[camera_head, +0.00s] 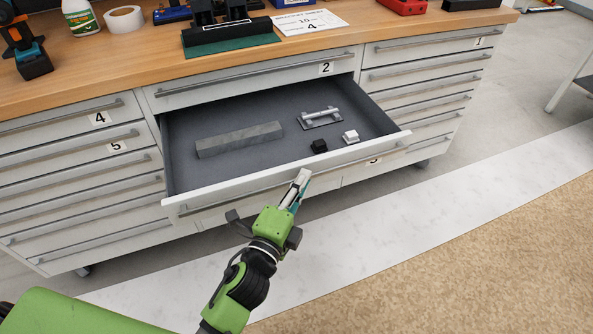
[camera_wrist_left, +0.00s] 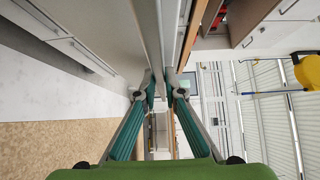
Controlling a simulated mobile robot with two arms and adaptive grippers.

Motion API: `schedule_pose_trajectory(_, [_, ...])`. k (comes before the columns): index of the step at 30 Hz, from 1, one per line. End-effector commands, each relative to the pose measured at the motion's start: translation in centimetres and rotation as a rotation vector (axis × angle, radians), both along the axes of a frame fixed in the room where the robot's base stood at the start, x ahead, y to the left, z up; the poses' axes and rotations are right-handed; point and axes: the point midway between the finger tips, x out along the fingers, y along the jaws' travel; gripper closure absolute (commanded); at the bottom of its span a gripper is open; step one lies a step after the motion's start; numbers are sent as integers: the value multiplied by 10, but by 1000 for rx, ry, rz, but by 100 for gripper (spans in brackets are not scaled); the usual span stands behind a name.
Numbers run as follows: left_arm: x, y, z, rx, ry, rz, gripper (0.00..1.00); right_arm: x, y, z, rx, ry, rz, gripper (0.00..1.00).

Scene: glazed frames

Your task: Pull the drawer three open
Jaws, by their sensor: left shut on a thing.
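The open drawer (camera_head: 180,190) juts out from the middle of the workbench cabinet, below the drawer labelled 2. A label reading 3 shows partly on its front at the right. Inside lie a long grey block (camera_head: 238,140), a metal part with a handle (camera_head: 320,118), a small black piece (camera_head: 319,146) and a small white piece (camera_head: 351,137). My left gripper (camera_head: 301,178) is at the drawer front, shut on its bar handle (camera_head: 250,188). In the left wrist view the fingers (camera_wrist_left: 160,88) close around the handle bar. My right gripper is not in view.
Closed drawers labelled 4 (camera_head: 100,118) and 5 (camera_head: 116,146) stand at the left, and a closed stack at the right. The wooden worktop (camera_head: 130,55) carries a drill, a bottle, tape and a paper sheet. The floor in front (camera_head: 430,220) is clear.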

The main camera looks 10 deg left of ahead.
Motion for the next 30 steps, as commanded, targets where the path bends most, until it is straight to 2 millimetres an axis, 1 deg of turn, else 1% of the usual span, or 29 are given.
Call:
schedule_pose_trajectory(1, [-4, -3, -2, -2, 4, 0, 100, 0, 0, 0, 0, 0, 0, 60])
schedule_pose_trajectory(6, [-12, -8, -1, 0, 3, 0, 100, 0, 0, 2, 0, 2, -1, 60])
schedule_pose_trajectory(14, [-14, -10, -1, 0, 2, -1, 100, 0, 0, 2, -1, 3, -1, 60])
schedule_pose_trajectory(15, [-14, -10, -1, 0, 1, -1, 85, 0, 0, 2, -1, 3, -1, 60])
schedule_pose_trajectory(16, [-14, -10, -1, 0, 1, -1, 78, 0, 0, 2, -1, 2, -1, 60])
schedule_pose_trajectory(17, [-14, -10, -1, 0, 1, -1, 74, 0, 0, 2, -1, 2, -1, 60])
schedule_pose_trajectory(26, [-14, -9, 0, 0, 0, -1, 74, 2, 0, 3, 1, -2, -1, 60])
schedule_pose_trajectory(30, [-19, -9, -1, -1, 2, -1, 74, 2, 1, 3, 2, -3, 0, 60])
